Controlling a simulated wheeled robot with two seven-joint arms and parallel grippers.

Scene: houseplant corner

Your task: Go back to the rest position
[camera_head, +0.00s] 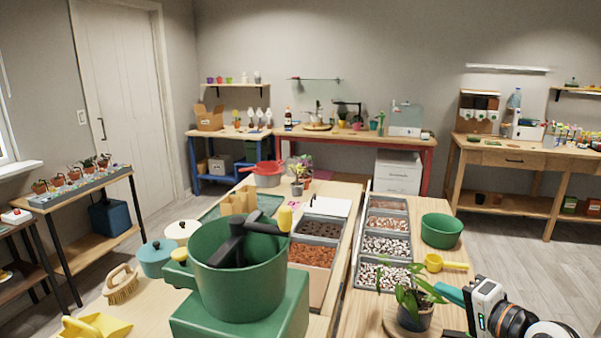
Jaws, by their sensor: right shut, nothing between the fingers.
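My right gripper (452,294) comes in at the lower right corner, at the end of my white and black arm with an orange band. Its fingers are shut with nothing held. It is just right of a small leafy plant in a dark pot (414,312), over the right part of the work table (350,318). I cannot tell whether it touches the leaves. My left gripper is not in view.
A big green machine (240,280) with a black crank stands at the front. Soil and pebble trays (387,246) fill the middle. Open floor (540,270) is at the right.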

